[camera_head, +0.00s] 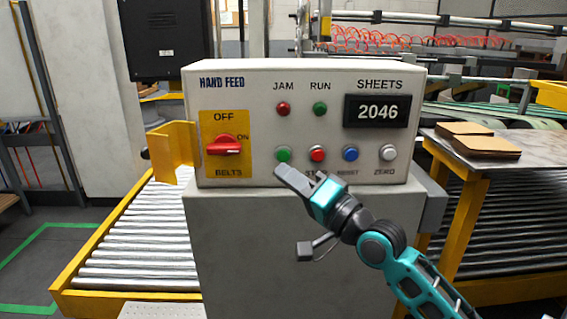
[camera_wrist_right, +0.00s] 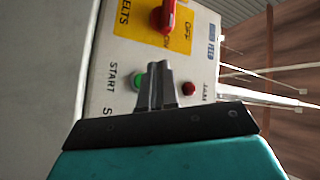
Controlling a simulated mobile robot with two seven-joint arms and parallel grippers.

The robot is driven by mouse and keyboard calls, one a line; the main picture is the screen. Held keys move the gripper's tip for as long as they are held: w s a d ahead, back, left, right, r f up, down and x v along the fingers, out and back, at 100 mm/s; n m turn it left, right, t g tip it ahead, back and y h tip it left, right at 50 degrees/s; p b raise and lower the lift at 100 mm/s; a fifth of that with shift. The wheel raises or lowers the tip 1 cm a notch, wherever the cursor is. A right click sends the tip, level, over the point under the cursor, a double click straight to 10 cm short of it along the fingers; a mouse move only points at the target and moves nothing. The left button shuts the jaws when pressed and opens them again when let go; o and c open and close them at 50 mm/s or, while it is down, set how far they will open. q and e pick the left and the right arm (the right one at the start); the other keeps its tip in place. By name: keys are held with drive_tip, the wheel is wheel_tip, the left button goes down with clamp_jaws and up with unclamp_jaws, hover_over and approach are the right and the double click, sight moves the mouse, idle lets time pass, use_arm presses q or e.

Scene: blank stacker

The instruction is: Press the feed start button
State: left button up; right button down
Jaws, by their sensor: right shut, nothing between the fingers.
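The green start button (camera_head: 283,154) is in the lower row of the HAND FEED panel (camera_head: 250,90), right of the yellow belts plate. It also shows in the right wrist view (camera_wrist_right: 138,83), labelled START, partly behind my fingers. My right gripper (camera_head: 281,172) is shut and empty, its tips just below the button in the head view. In the right wrist view the shut fingers (camera_wrist_right: 159,68) point at the panel beside the button. I cannot tell whether they touch it. The gripper hides the START label in the head view. My left gripper is not in view.
A red stop button (camera_head: 317,154), blue button (camera_head: 350,153) and white ZERO button (camera_head: 388,153) sit to the right. The red belts switch (camera_head: 223,146) lies horizontal near ON. The counter (camera_head: 377,111) reads 2046. A yellow bracket (camera_head: 172,150) juts out left of the panel.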

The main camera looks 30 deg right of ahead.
sight(283, 156)
drive_tip(key=w+d, duration=0.1)
drive_tip(key=w, duration=0.2)
drive_tip(key=shift+d+b, duration=0.3)
drive_tip(key=shift+d, duration=0.1)
idle(1.1)
idle(0.7)
drive_tip(key=shift+w+d, duration=0.25)
drive_tip(key=shift+w, duration=0.1)
